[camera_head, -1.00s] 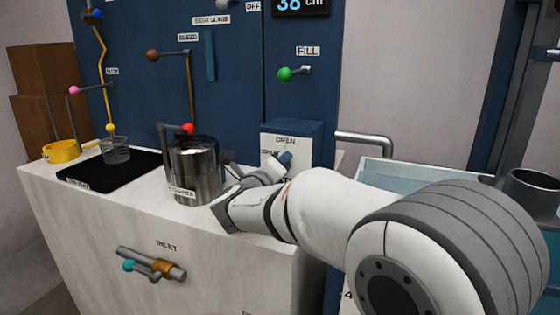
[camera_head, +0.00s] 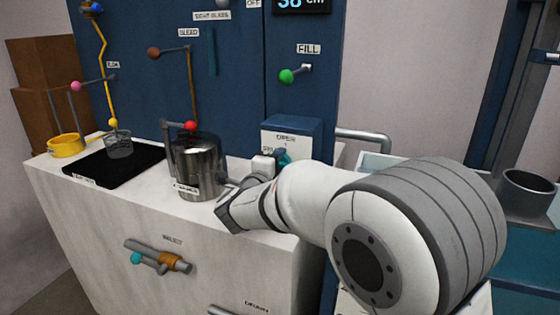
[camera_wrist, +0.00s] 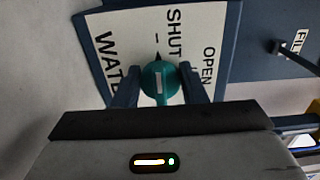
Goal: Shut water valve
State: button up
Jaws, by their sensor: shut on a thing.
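The water valve is a round teal knob (camera_wrist: 165,92) with a white line on its face, set on a white label panel (camera_wrist: 203,85) reading WATER, SHUT and OPEN. In the wrist view the white line points up toward the small black triangle and the SHUT lettering. My gripper (camera_wrist: 158,73) has one finger on each side of the knob and is shut on it. In the head view the knob (camera_head: 283,158) shows as a bit of teal at the front of the blue valve box (camera_head: 297,125), partly hidden by my gripper.
A steel pot (camera_head: 199,160) stands on the counter just left of my gripper. A black mat (camera_head: 95,170) with a clear beaker (camera_head: 118,147) lies farther left. A green-knobbed FILL lever (camera_head: 287,76) is on the blue panel above. A grey pipe (camera_head: 365,137) is right of the box.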

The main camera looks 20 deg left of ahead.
dwell(0.5)
jog(key=o, duration=1)
jog(key=s, duration=0.5)
jog(key=s+p, duration=0.1)
jog(key=s, duration=0.1)
jog(key=shift+s+a, duration=0.3)
jog(key=shift+s, duration=0.1)
jog(key=shift+f, duration=0.1)
